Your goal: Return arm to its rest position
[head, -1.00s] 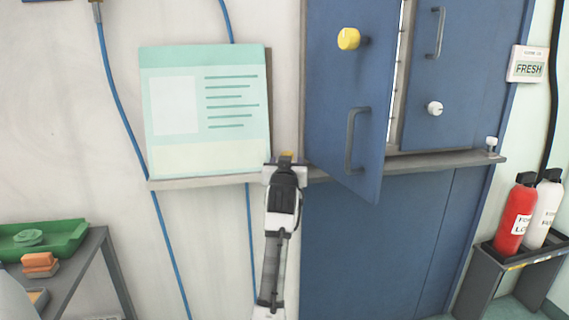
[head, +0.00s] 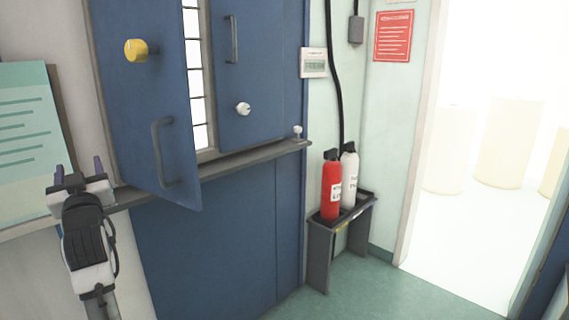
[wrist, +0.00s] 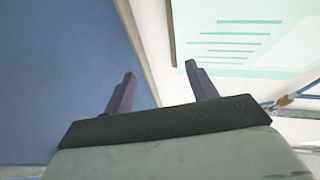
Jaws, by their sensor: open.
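My gripper (head: 78,172) is at the lower left of the head view, raised in front of the wall beside the blue cabinet (head: 232,245). Its two dark fingers point up and stand apart with nothing between them. The wrist view also shows the open fingers (wrist: 162,92), with the blue surface to their left and the pale green poster (wrist: 245,38) at the upper right. The lower part of my arm runs out of the head view at the bottom.
The cabinet's left door (head: 150,95) stands ajar, with a yellow knob (head: 136,50) and a grey handle. A grey ledge (head: 255,158) runs below. Red (head: 332,188) and white (head: 349,178) bottles stand in a dark rack (head: 322,240). Green floor lies clear before a bright doorway (head: 480,200).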

